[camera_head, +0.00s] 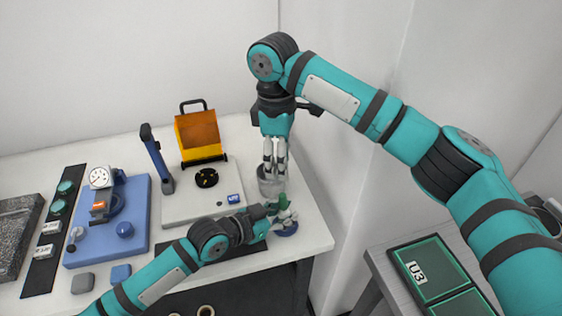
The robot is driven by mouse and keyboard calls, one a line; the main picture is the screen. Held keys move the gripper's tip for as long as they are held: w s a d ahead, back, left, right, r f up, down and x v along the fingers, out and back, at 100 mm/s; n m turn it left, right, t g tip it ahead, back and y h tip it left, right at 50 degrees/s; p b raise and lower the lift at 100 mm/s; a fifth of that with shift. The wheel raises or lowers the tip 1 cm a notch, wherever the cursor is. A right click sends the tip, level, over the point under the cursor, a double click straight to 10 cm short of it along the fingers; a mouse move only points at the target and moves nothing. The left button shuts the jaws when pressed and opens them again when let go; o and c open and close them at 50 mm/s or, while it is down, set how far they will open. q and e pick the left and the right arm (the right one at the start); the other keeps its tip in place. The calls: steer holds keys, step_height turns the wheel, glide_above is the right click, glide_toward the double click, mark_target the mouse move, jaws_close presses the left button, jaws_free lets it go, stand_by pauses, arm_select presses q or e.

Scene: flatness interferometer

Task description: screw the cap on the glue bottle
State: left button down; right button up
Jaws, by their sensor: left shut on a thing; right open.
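A small green bottle (284,201), which looks like the glue bottle, stands near the right front corner of the white table. My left gripper (284,214) reaches it from the left and is shut on it, hiding part of its body. My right gripper (275,172) points down from above, just behind the bottle. It is open, over a grey see-through cup (268,188). I cannot make out the cap; it is too small or hidden.
A blue round piece (287,230) lies by the table's front edge, below my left gripper. A pale instrument base (185,207) with an open orange cover (199,135) is to the left, and a blue gauge stand (137,220) beyond it. A green case (432,275) lies on the right-hand bench.

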arm_select(q)
steer(key=c, duration=1)
jaws_free()
steer(key=shift+s+f, duration=0.1)
steer(key=shift+s, duration=0.05)
steer(key=v, duration=1.2)
steer(key=shift+a, duration=0.1)
